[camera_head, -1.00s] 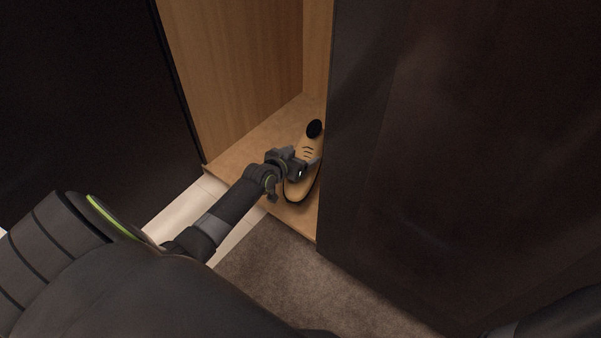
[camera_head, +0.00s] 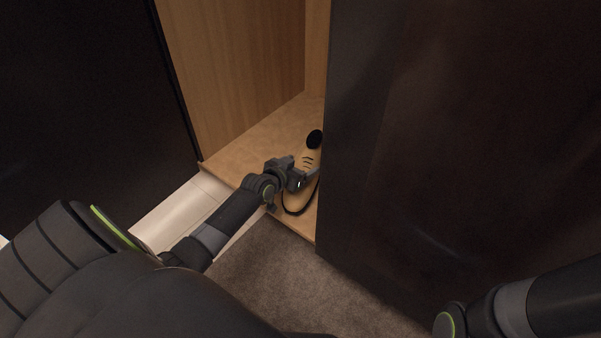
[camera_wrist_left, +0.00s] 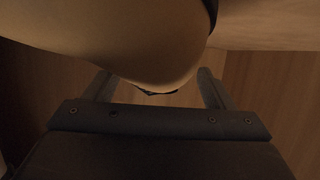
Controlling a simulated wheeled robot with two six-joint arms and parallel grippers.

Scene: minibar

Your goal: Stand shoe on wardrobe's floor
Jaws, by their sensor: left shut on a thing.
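The tan shoe (camera_head: 301,200) with a black sole edge and a dark opening is inside the wardrobe, at the front of its wooden floor (camera_head: 245,147). My left gripper (camera_head: 305,177) reaches in from the left and is shut on the shoe. In the left wrist view the shoe (camera_wrist_left: 130,40) fills the top middle, between the fingers of the left gripper (camera_wrist_left: 155,78). The shoe's right edge is close to the dark door and partly hidden by it. I cannot tell whether its sole touches the floor. My right gripper is out of view.
A dark door panel (camera_head: 450,130) covers the wardrobe's right side. A wooden side wall (camera_head: 240,70) stands at the left of the opening. Bare wardrobe floor lies left of and behind the shoe. Brown carpet (camera_head: 270,270) and pale tiles (camera_head: 180,215) lie in front.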

